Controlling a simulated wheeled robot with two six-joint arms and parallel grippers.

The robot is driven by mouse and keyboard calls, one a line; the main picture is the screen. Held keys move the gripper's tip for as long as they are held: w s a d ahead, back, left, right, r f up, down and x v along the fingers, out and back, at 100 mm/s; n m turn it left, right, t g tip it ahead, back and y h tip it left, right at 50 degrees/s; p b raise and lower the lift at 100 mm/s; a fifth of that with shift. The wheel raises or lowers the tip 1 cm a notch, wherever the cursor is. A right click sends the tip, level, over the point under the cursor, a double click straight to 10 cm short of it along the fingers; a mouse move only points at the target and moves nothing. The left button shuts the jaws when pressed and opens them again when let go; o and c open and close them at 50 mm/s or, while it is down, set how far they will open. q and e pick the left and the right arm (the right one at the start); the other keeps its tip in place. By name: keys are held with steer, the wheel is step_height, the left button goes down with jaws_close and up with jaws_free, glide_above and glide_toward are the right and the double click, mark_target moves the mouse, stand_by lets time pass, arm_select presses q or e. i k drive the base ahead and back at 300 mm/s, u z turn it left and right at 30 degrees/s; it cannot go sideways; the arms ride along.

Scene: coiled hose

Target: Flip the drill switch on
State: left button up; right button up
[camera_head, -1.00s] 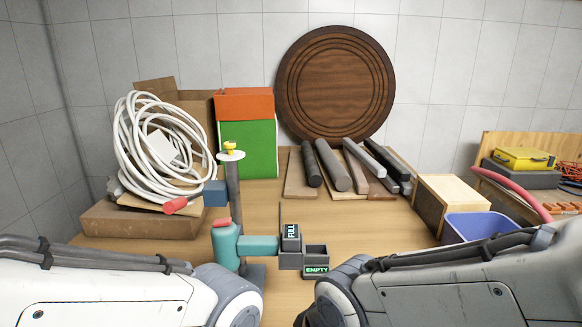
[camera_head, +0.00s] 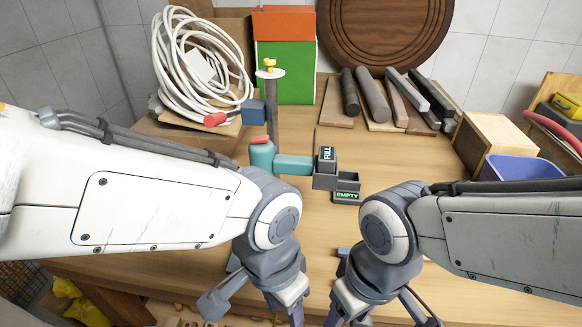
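A teal tool with a red cap (camera_head: 261,153) stands on the table in the middle of the head view. It has a horizontal teal part (camera_head: 293,165) on its right. It may be the drill; I cannot make out a switch on it. My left gripper (camera_head: 278,302) and my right gripper (camera_head: 362,302) hang at the bottom of the view, near the table's front edge and nearer to me than the teal tool. Both are apart from it. Their fingertips are cut off or too unclear to show whether they are open.
Grey bins marked FULL (camera_head: 327,158) and EMPTY (camera_head: 346,194) stand right of the teal tool. A post with a yellow knob (camera_head: 270,66) rises behind it. A coiled white hose (camera_head: 190,75) is at back left, a blue bin (camera_head: 522,167) at right. Bare table lies in front.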

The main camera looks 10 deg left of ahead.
mark_target(259, 139)
steer(key=k, duration=0.55)
steer(key=u, duration=0.7)
steer(key=i, duration=1.2)
steer(key=z, duration=0.7)
